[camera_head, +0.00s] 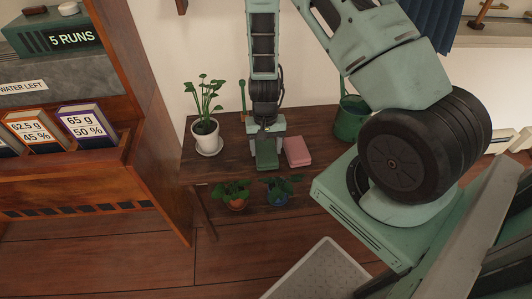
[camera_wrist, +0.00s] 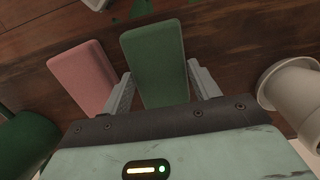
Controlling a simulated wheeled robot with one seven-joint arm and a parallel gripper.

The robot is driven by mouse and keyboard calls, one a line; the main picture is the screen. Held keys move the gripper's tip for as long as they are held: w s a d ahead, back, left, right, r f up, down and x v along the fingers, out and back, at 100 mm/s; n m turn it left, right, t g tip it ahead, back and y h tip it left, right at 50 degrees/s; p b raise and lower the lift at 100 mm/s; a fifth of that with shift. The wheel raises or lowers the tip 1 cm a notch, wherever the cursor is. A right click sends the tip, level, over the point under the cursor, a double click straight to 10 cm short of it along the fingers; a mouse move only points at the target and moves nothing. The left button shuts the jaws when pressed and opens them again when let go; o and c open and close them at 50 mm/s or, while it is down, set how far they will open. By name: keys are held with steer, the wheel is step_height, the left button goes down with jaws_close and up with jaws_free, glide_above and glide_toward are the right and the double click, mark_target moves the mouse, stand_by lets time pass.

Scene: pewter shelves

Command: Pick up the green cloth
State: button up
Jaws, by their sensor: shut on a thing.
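The green cloth (camera_head: 267,158) is a flat, rounded rectangular block at the wooden shelf, under my gripper in the head view. In the wrist view the green cloth (camera_wrist: 155,62) lies between the two grey fingers. My gripper (camera_wrist: 160,90) is shut on it, one finger at each side. In the head view my gripper (camera_head: 265,140) points down at the shelf. A similar pink cloth (camera_head: 297,151) lies just right of the green one; it shows left of it in the wrist view (camera_wrist: 82,72). Whether the green cloth touches the shelf is unclear.
A white potted plant (camera_head: 205,132) stands left on the shelf (camera_head: 325,118). A green watering can (camera_head: 351,118) stands at the right. Two small potted plants (camera_head: 236,200) (camera_head: 278,196) are lower down in front. A tall wooden cabinet (camera_head: 150,110) rises on the left.

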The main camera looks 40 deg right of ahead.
mark_target(266, 150)
steer(key=shift+r, duration=0.1)
step_height(266, 150, up, 10)
steer(key=p, duration=0.2)
stand_by(0.3)
